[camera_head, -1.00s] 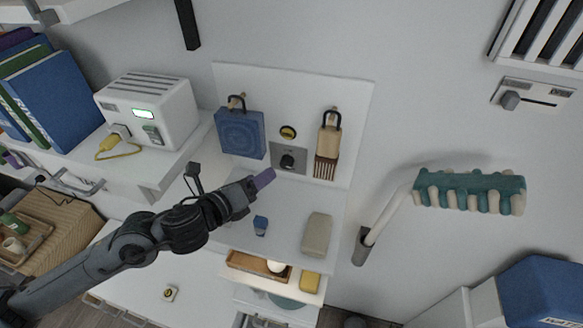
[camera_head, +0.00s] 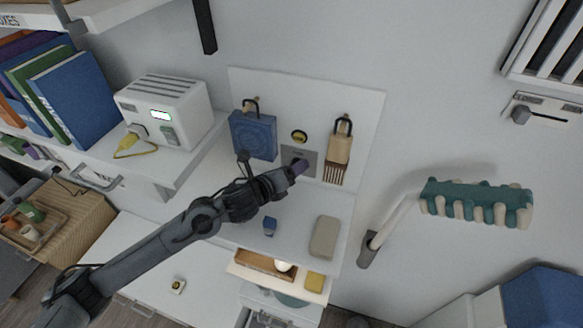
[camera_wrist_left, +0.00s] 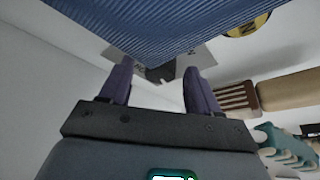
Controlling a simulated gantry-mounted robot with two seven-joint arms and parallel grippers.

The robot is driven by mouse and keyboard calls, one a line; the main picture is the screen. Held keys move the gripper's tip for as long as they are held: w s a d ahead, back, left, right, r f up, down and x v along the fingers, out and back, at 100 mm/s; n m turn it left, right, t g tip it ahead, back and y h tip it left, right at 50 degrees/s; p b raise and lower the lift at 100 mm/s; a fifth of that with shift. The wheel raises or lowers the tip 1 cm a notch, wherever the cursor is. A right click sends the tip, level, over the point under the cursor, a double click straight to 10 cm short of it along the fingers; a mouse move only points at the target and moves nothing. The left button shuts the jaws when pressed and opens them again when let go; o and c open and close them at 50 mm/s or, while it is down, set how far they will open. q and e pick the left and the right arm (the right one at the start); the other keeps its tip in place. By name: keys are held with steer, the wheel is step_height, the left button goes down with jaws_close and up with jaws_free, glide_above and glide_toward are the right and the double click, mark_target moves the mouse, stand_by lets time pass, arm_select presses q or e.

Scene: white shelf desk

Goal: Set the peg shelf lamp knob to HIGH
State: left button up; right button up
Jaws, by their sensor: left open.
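The peg shelf (camera_head: 365,118) is a white board with a shelf below it. On its board is a grey plate (camera_head: 312,157) that held the dark lamp knob a second ago. In the head view my left gripper (camera_head: 302,166) now covers the knob. In the left wrist view my gripper (camera_wrist_left: 158,85) is open, its two purple fingers apart. The dark knob (camera_wrist_left: 160,74) shows beyond the fingertips, between them, and is partly hidden. Contact and the knob's setting cannot be told. My right gripper is not in view.
A blue hanging item (camera_head: 254,135) hangs left of the knob, and in the wrist view its ribbed blue surface (camera_wrist_left: 150,25) is close above the fingers. A beige brush (camera_head: 339,150) hangs to the right.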

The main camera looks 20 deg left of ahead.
arm_select(q)
steer(key=c, duration=1)
steer(key=shift+c, duration=0.2)
steer(key=m+y+b, duration=0.2)
steer(key=m+b, duration=0.1)
steer(key=shift+d+r+g, duration=0.1)
steer(key=shift+d+g, duration=0.1)
steer(key=shift+g, duration=0.2)
steer(key=shift+d+m+y+b, duration=0.15)
steer(key=shift+m+y+b, duration=0.8)
steer(key=shift+m, duration=0.25)
steer(key=shift+d+r+m+y+b, duration=0.1)
steer(key=shift+d+m+y+b, duration=0.05)
steer(key=shift+m+y+b, duration=0.8)
steer(key=shift+d+m+y, duration=0.1)
steer(key=shift+m+y, duration=0.7)
steer(key=shift+m, duration=0.35)
